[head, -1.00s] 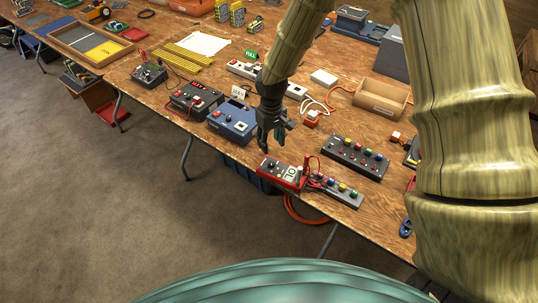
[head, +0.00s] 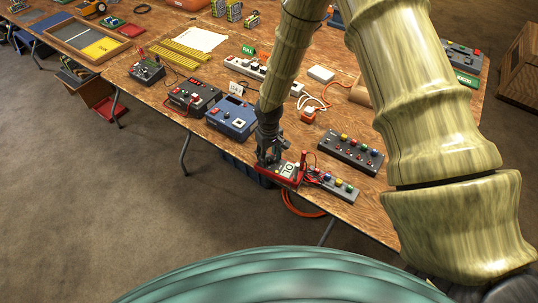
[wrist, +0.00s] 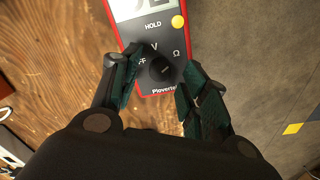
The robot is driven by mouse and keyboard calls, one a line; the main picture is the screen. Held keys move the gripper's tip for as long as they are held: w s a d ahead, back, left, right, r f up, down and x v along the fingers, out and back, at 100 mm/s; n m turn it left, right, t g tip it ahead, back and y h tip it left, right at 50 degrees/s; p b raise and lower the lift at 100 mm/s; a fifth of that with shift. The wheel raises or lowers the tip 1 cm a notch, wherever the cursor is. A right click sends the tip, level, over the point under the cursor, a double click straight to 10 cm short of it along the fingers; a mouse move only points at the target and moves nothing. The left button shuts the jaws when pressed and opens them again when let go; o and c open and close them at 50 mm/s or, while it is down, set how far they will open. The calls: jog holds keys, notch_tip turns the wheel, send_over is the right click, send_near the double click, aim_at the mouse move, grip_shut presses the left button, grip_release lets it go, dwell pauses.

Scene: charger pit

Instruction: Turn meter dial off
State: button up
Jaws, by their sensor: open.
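The red meter (head: 283,172) with a dark front panel lies at the table's front edge. In the wrist view the meter (wrist: 143,42) shows a lit display at the top, a yellow button beside "HOLD", and a round black dial (wrist: 160,68) below. Marks for V and Ω show around the dial, with part of another label at its left. My gripper (wrist: 157,80) is open, its two fingers on either side of the dial. Whether the fingers touch it I cannot tell. In the head view my gripper (head: 269,160) is low over the meter's left end.
A blue box (head: 231,117) stands left of the meter. A strip with coloured knobs (head: 334,186) lies close to its right, and a larger button panel (head: 351,152) is behind. Red leads rise beside the meter. The table edge is right in front.

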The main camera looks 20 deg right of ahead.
jog(key=shift+f, duration=0.45)
jog(key=shift+c, duration=0.4)
grip_shut()
